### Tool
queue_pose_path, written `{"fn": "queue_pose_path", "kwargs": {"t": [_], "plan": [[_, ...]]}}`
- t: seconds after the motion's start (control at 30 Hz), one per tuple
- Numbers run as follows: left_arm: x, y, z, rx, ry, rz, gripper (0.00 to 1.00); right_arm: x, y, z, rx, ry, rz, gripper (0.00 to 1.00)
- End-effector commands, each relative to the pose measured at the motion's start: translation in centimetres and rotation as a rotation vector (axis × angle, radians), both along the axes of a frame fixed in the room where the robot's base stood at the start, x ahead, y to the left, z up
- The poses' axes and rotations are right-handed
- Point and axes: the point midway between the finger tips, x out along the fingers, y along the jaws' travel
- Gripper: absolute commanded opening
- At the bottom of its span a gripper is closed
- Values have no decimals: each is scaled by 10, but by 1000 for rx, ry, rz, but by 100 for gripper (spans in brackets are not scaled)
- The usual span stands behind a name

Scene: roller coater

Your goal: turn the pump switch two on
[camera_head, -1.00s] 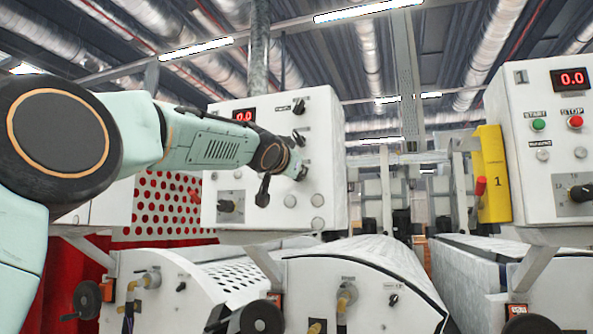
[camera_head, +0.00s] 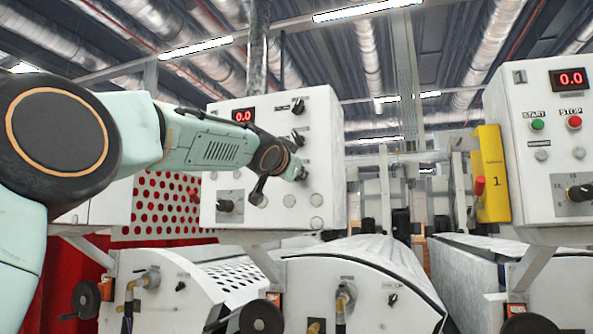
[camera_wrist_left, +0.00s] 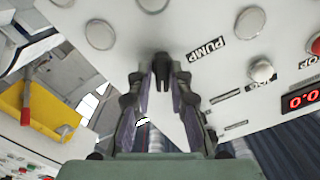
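The white control panel (camera_head: 262,222) with the red 0.0 display stands at the centre of the head view. My left arm crosses in front of it, and the left gripper (camera_wrist_left: 163,72) is at the panel's right side. In the left wrist view a black pump switch (camera_wrist_left: 162,64) sits between the two fingertips, beside a PUMP label (camera_wrist_left: 207,50). In the head view the gripper covers much of this spot. My right gripper is not in view.
A second panel (camera_head: 545,190) marked 1, with green and red buttons, stands at the right. A yellow box (camera_head: 492,175) is fixed beside it. White rollers and machine housings (camera_head: 370,290) lie below.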

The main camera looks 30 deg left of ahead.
Motion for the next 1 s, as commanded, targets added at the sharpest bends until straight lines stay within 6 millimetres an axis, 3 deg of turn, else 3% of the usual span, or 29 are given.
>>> {"fn": "queue_pose_path", "kwargs": {"t": [0.2, 0.7, 1.0], "plan": [[0, 0, 1, -1, -3, -1, 37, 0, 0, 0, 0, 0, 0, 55], [-1, 0, 4, -13, -12, -1, 37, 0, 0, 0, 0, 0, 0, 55], [-1, 1, 4, -253, -70, -1, 37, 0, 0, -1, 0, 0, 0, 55]]}}
